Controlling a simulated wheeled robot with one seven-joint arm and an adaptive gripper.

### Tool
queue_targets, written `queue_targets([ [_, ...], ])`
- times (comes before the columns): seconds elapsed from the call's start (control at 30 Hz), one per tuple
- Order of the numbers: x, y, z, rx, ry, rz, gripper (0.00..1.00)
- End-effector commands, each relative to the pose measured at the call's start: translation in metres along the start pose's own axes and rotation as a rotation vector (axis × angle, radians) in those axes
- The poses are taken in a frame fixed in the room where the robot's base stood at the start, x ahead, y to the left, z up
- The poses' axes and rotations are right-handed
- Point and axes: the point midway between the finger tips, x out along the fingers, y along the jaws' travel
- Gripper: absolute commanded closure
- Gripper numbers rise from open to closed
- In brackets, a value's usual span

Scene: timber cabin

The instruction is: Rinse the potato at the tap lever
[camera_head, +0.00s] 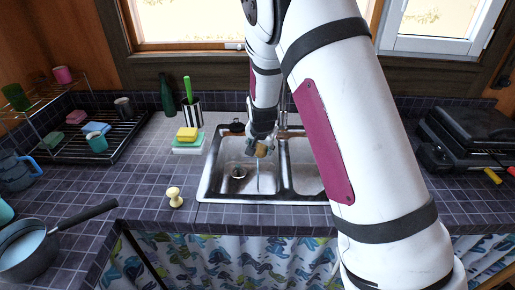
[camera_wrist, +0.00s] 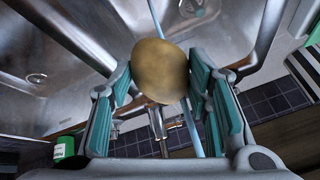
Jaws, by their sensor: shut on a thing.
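My gripper (camera_head: 262,146) is shut on a brown potato (camera_head: 261,150) above the left basin of the steel sink (camera_head: 214,181). In the wrist view the potato (camera_wrist: 160,71) sits between the teal finger pads of my gripper (camera_wrist: 163,85). A thin pale-blue water stream (camera_head: 258,182) runs down into the basin; in the wrist view the stream (camera_wrist: 191,125) passes by or behind the potato. I cannot tell exactly where it meets the potato. The metal tap (camera_wrist: 158,124) shows in the wrist view beyond the potato. Its lever is not clear, and my arm covers much of the tap area in the head view.
A dish rack (camera_head: 105,150) and a saucepan (camera_head: 28,250) are farther left. A black grill (camera_head: 470,130) is at right. Tiled counter in front is mostly clear.

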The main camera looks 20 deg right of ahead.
Motion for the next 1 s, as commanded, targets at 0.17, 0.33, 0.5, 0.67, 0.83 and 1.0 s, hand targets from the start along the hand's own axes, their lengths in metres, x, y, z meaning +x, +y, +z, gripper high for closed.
queue_targets([
  [0.17, 0.0, 0.001, -0.001, 0.0, 0.001, -0.001, 0.86],
  [0.33, 0.0, 0.0, 0.0, 0.0, 0.001, -0.001, 0.86],
  [0.5, 0.0, -0.004, 0.002, 0.0, 0.001, -0.001, 0.86],
  [0.67, 0.0, -0.009, 0.004, -0.001, 0.001, -0.001, 0.86],
  [0.83, 0.0, -0.01, 0.004, 0.0, 0.001, -0.001, 0.86],
  [1.0, 0.0, -0.009, 0.004, 0.001, 0.001, -0.001, 0.86],
])
